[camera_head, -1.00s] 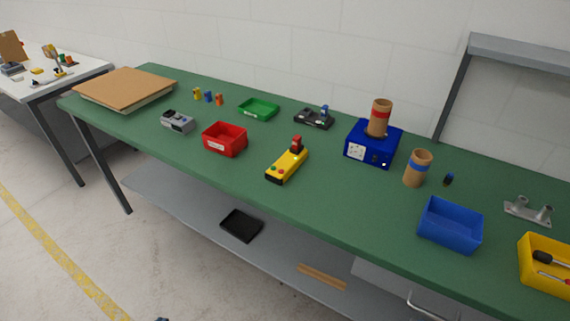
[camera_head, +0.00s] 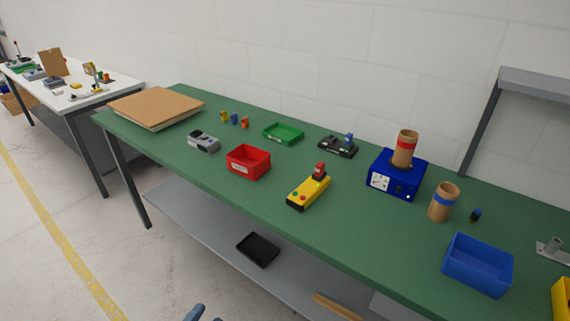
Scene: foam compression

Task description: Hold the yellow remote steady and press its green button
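The yellow remote (camera_head: 309,189) lies on the green tabletop (camera_head: 340,228), near the middle of the table's front half. It has a dark end towards the front edge. A red-topped part stands at its far end. A small green button (camera_head: 297,195) and a red button show on its near part. Neither gripper is clearly in view, and nothing touches the remote. A blue-grey piece at the bottom edge is probably part of my own arm.
A red bin (camera_head: 248,162) stands left of the remote, and a blue box (camera_head: 397,175) with a cardboard tube stands to its right. A blue bin (camera_head: 477,264) is at the front right. The tabletop around the remote is mostly clear.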

